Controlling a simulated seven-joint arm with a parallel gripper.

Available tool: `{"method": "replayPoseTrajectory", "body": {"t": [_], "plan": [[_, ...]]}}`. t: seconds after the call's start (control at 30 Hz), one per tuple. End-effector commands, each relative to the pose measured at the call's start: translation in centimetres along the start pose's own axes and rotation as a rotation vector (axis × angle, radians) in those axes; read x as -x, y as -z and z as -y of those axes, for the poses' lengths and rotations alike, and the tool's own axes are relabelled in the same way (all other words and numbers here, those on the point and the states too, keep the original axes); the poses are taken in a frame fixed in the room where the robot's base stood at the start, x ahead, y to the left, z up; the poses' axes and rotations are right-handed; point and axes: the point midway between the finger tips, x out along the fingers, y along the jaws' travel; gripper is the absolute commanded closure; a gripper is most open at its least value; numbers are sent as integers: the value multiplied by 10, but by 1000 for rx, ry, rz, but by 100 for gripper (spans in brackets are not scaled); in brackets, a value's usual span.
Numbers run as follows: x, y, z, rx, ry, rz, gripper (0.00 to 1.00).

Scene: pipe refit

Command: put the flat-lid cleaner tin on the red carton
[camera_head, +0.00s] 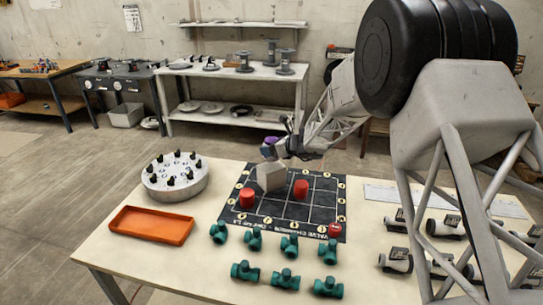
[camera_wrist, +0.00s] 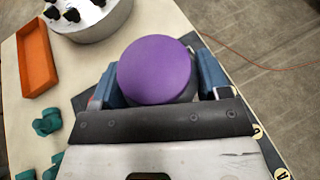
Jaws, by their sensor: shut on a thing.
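My gripper (camera_head: 270,151) is shut on a tin with a flat purple lid (camera_wrist: 155,68). The blue fingers sit on both sides of the tin in the wrist view, and the lid faces that camera. The tin's purple also shows small in the head view (camera_head: 271,141). The gripper is over the far left part of the dark gridded mat, just above or behind a pale grey block (camera_head: 271,178); I cannot tell whether they touch. Red pieces stand on the mat: one at left (camera_head: 247,198), one near the middle (camera_head: 301,188). They look rounded; I cannot make out a clear red carton.
An orange tray (camera_head: 152,225) and a round grey stand with black knobs (camera_head: 175,178) are at left. Several green valves (camera_head: 289,245) line the front; several white-and-black fittings (camera_head: 397,260) are at right.

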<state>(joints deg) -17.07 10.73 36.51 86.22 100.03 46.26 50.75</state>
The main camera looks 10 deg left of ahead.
Motion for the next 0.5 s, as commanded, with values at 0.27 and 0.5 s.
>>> {"method": "replayPoseTrajectory", "body": {"t": [0.27,0.5], "plan": [[-8,20,0,-1,-1,-1,65],[-13,32,0,1,0,1,65]]}}
